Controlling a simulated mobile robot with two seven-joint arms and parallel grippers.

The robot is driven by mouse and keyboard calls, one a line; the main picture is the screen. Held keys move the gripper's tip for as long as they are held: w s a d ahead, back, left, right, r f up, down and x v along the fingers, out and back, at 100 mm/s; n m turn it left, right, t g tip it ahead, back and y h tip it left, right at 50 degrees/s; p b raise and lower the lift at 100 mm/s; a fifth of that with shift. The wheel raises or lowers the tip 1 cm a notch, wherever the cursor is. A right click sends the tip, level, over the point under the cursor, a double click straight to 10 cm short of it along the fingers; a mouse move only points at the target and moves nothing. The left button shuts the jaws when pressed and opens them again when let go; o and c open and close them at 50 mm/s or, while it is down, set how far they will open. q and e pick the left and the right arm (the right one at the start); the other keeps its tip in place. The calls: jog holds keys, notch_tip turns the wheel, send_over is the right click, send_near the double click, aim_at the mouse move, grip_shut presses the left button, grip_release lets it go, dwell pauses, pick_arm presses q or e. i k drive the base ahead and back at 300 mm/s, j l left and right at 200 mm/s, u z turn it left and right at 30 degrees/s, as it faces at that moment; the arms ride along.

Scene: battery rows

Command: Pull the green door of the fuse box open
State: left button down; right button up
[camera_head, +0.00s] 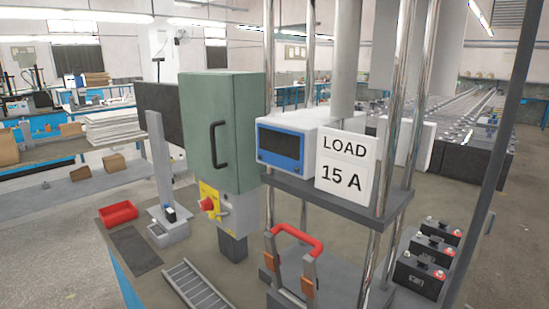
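The fuse box (250,130) is a green upright cabinet on a short dark post, left of the middle in the head view. Its green door (200,130) faces the front left and looks shut, flush with the box. A black bar handle (216,145) is fixed upright on the door. Below the door is a yellow plate with a red knob (208,204). Neither of my grippers shows in this view, and nothing touches the handle.
Chrome posts carry a shelf with a blue-framed meter (280,148) and a "LOAD 15 A" sign (346,166) close right of the box. A red-handled tool (299,240) stands in front. A red tray (118,213) lies left; black batteries (420,274) stand right.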

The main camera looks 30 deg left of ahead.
aim_at(207, 100)
jog(key=u, duration=1.55)
jog(key=i+j, duration=0.1)
jog(key=j, duration=0.15)
jog(key=i+j, duration=0.15)
jog(key=j, duration=0.15)
